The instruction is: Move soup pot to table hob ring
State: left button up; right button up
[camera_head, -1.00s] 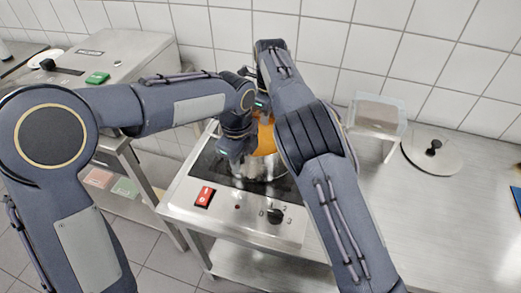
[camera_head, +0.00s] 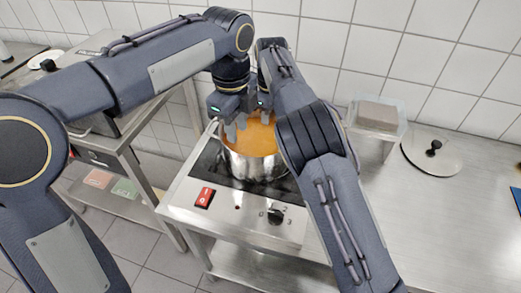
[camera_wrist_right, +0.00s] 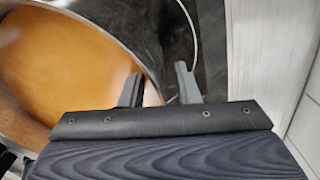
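The soup pot (camera_head: 252,165), steel with orange soup in it, stands upright on the black top of the table hob (camera_head: 205,165). In the right wrist view the pot (camera_wrist_right: 70,60) fills the left side. A thin pale curved line, part of the hob ring (camera_wrist_right: 194,35), shows on the black surface beyond its rim. My left gripper (camera_head: 246,122) is above the pot, fingers apart and pointing down, holding nothing. My right gripper (camera_wrist_right: 158,88) is at the pot's side, fingers apart near the rim; whether they touch it is unclear. My right forearm hides it in the head view.
A red switch (camera_head: 204,197) and a knob (camera_head: 276,216) are on the hob's front. A lid (camera_head: 432,151) lies on the steel counter at right, beside a clear container (camera_head: 378,116). A tiled wall is close behind.

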jog(key=shift+d+r, duration=0.1)
jog(key=shift+r, duration=5.6)
